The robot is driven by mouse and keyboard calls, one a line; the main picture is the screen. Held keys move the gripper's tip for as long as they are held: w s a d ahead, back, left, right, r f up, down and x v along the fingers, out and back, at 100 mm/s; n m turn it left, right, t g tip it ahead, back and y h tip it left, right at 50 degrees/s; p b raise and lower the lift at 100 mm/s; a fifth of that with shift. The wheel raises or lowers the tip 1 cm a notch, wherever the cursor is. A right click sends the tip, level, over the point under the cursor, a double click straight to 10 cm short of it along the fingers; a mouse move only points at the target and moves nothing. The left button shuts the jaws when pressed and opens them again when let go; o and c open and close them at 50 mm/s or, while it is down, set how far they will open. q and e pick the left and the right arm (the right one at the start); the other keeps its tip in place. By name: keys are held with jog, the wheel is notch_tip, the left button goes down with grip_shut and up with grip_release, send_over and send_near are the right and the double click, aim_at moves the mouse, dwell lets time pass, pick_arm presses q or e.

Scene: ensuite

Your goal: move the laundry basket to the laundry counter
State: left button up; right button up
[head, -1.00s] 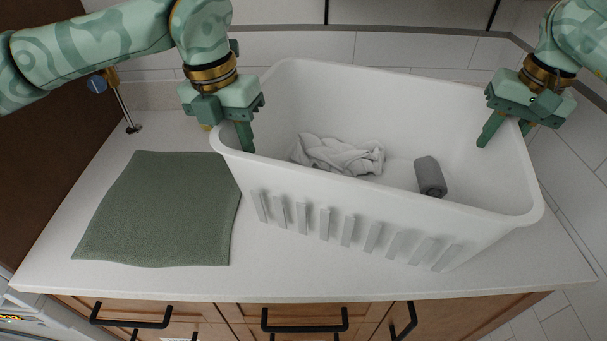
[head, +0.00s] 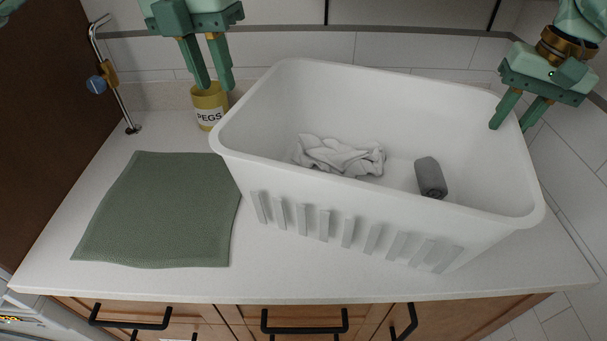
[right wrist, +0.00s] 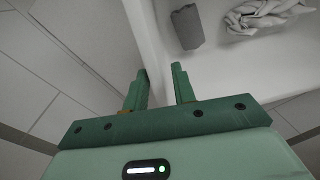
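The white laundry basket (head: 330,195) stands upright on the pale counter (head: 262,278). It holds a crumpled pale cloth (head: 345,156) and a grey rolled item (head: 430,177); both also show in the right wrist view. My right gripper (head: 508,128) is open at the basket's right rim. In the right wrist view its two fingers (right wrist: 158,73) are apart, with the basket's rim (right wrist: 150,45) running between or just beyond them; contact cannot be told.
A green mat (head: 160,210) lies left of the basket. A yellow pegs pot (head: 208,106) stands behind the basket's left corner, just below my left gripper. A metal stand (head: 122,105) is at the back left. Drawers with black handles are below the counter.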

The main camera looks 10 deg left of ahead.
notch_tip(320, 180, up, 8)
jog(key=shift+s+d+f, duration=0.15)
jog(key=shift+d, duration=0.3)
